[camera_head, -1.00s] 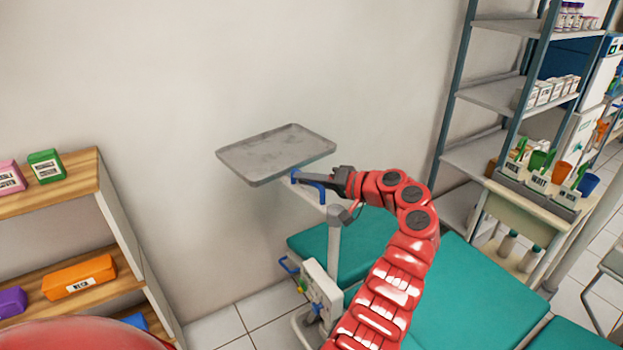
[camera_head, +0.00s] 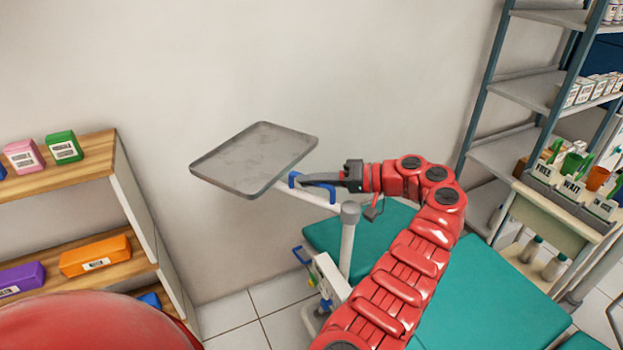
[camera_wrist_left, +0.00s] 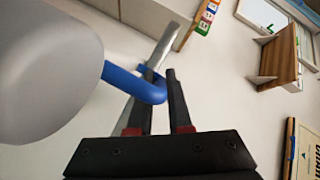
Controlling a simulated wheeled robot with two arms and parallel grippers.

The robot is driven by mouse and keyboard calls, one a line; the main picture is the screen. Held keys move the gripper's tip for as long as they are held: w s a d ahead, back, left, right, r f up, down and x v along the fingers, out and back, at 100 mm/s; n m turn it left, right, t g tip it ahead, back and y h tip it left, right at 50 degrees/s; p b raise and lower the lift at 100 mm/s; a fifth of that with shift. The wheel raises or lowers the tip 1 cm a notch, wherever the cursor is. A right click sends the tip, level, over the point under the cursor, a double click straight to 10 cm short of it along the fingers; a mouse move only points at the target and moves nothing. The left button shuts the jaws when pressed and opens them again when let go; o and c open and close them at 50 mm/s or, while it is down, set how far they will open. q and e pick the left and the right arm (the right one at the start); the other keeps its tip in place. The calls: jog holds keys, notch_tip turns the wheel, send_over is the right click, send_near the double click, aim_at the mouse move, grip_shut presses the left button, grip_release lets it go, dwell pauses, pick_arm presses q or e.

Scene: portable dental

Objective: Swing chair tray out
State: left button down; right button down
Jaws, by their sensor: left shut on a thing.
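The chair tray (camera_head: 250,160) is a grey rectangular plate on a pale arm (camera_head: 308,194) that joins a grey post (camera_head: 348,235) beside the teal dental chair (camera_head: 470,290). A blue handle (camera_head: 325,187) sits at the tray's near right edge. My left gripper (camera_head: 308,180) is shut on this handle. In the left wrist view the blue handle (camera_wrist_left: 130,82) passes between the dark fingers (camera_wrist_left: 163,85). The tray is level and looks empty. My right gripper is not in view.
A wooden shelf (camera_head: 85,190) with coloured boxes stands at the left. A metal rack (camera_head: 485,100) and a small cart (camera_head: 560,205) stand at the right. Bare wall lies behind the tray, with open tiled floor (camera_head: 235,320) below it.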

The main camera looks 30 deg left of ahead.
pick_arm(q)
jog(key=c, duration=0.8)
grip_release()
jog(key=shift+c, duration=0.2)
notch_tip(320, 180, up, 3)
jog(key=shift+a+r, duration=0.1)
jog(key=shift+s+d, duration=0.2)
jog(key=shift+d, duration=0.1)
jog(key=s+d+r+b, duration=0.1)
jog(key=s+d+b, duration=0.2)
jog(key=s+b, duration=0.2)
jog(key=s+d+b, duration=0.4)
jog(key=s+b, duration=0.2)
jog(key=s, duration=0.2)
jog(key=shift+s+r, duration=0.4)
